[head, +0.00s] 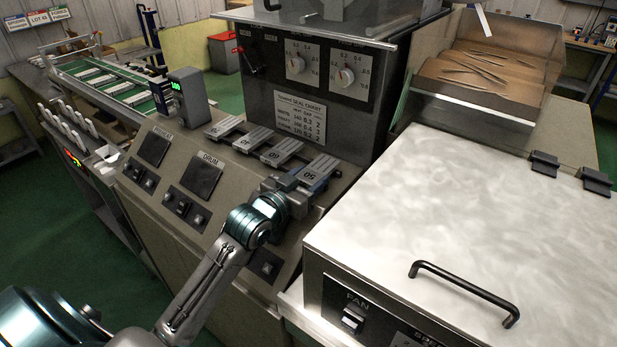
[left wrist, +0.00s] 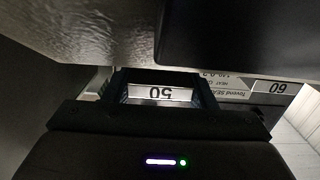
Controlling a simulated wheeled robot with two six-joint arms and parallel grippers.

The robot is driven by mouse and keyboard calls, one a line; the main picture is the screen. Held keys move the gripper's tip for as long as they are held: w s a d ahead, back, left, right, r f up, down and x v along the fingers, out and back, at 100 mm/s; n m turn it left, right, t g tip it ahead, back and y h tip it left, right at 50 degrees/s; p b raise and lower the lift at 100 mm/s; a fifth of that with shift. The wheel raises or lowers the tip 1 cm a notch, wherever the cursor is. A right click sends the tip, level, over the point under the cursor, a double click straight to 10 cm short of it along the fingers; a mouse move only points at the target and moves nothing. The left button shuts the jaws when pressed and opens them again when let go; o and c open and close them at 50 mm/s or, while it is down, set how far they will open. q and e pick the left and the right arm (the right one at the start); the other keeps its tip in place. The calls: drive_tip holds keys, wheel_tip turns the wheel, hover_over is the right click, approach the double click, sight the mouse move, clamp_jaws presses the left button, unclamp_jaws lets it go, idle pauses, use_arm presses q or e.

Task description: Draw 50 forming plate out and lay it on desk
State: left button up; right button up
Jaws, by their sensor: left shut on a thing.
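The forming plate marked 50 (head: 309,175) is the rightmost in a row of grey forming plates on the machine's sloped top in the head view. My left gripper (head: 297,188) is at its near end and shut on it. In the left wrist view the plate's 50 label (left wrist: 160,93) shows between the two fingers of my left gripper (left wrist: 163,88). The plate's far end still lies by the machine's front, and I cannot tell whether it has slid out at all. My right gripper is not in view.
The plate marked 60 (head: 281,153) lies just left of the 50 plate. The seal chart (head: 300,117) is on the upright panel behind. A steel lid with a black handle (head: 465,290) stands to the right. Control panels marked DRUM (head: 202,178) lie left of my arm.

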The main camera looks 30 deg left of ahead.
use_arm(q)
drive_tip(key=shift+s+f, duration=0.15)
drive_tip(key=shift+f, duration=0.3)
